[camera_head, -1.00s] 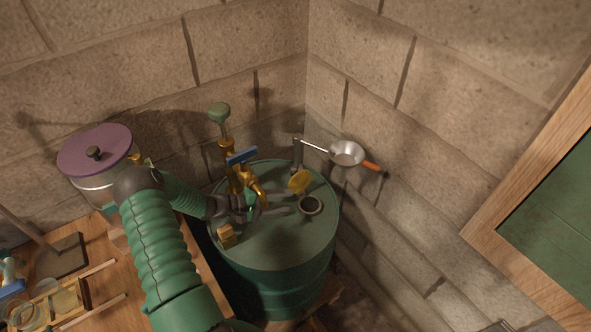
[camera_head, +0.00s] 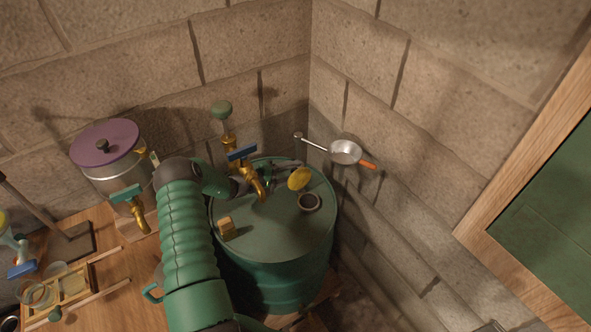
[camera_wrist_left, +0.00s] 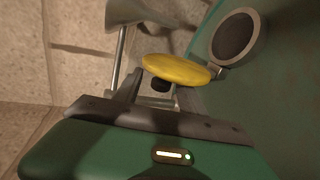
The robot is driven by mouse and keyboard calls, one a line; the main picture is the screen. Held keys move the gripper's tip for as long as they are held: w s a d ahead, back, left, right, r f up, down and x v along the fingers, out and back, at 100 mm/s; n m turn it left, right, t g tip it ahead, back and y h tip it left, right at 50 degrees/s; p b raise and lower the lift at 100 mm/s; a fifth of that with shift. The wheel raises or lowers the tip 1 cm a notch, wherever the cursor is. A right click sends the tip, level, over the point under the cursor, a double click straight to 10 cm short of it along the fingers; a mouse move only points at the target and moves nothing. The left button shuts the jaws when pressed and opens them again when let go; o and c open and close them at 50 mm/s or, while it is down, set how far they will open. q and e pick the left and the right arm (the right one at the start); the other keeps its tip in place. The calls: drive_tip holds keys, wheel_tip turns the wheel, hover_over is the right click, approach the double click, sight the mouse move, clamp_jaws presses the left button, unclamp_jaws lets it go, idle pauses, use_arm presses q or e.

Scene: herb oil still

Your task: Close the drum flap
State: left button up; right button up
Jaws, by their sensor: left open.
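The green drum (camera_head: 272,236) stands in the wall corner. Its yellow flap (camera_head: 299,178) is raised, standing up behind the dark round opening (camera_head: 308,202), which is uncovered. In the left wrist view the flap (camera_wrist_left: 176,69) is tilted on its hinge, beside the opening's grey ring (camera_wrist_left: 235,37). My left gripper (camera_head: 287,167) is open and empty, with its fingers at the far side of the flap, partly hidden by the brass tap. In the wrist view its fingers (camera_wrist_left: 158,91) are close to the flap; I cannot tell whether they touch it. My right gripper is out of view.
A brass tap with a blue handle (camera_head: 242,153) rises near my fingers. A small brass block (camera_head: 226,228) sits on the drum. A lidded pot (camera_head: 108,160) stands on the left bench.

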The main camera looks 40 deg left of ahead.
use_arm(q)
drive_tip(key=shift+x, duration=0.85)
drive_tip(key=shift+a+f, duration=0.35)
drive_tip(key=shift+a, duration=0.15)
drive_tip(key=c, duration=0.5)
drive_tip(key=shift+d+r, duration=0.2)
drive_tip(key=shift+d, duration=0.2)
clamp_jaws()
drive_tip(key=shift+f, duration=0.1)
drive_tip(key=shift+s+a+f, duration=0.1)
drive_tip(key=shift+a+f, duration=0.05)
